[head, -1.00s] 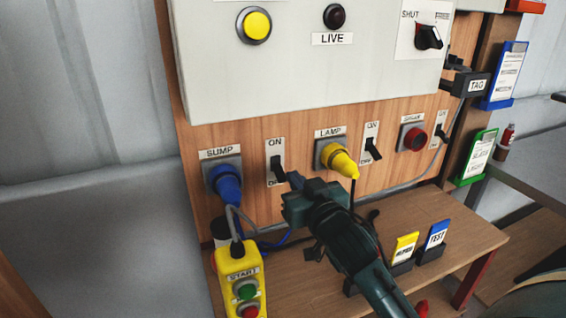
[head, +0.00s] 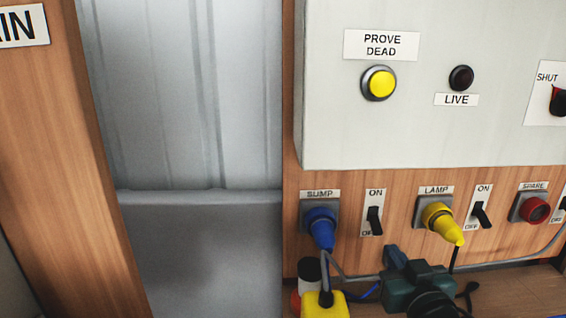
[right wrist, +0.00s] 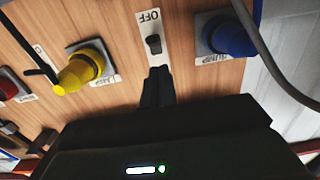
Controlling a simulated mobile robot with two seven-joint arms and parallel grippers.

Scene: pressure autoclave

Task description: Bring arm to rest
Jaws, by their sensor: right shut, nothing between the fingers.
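My right gripper (head: 392,258) shows at the bottom of the head view, below and a little right of the sump's black ON/OFF switch (head: 374,221). It is shut and empty. In the right wrist view its closed fingers (right wrist: 157,87) point at that switch (right wrist: 153,44), with a gap that is hard to judge. The blue sump plug (head: 321,226) is left of the switch and the yellow lamp plug (head: 440,220) is right of it. My left gripper is not in view.
A grey cabinet (head: 420,125) with a yellow PROVE DEAD button (head: 379,83) is above the switches. A yellow pendant (head: 325,304) and a cable are left of my right gripper. The lamp switch (head: 481,215) and red spare socket (head: 535,210) are further right. A wooden shelf (head: 510,290) lies below.

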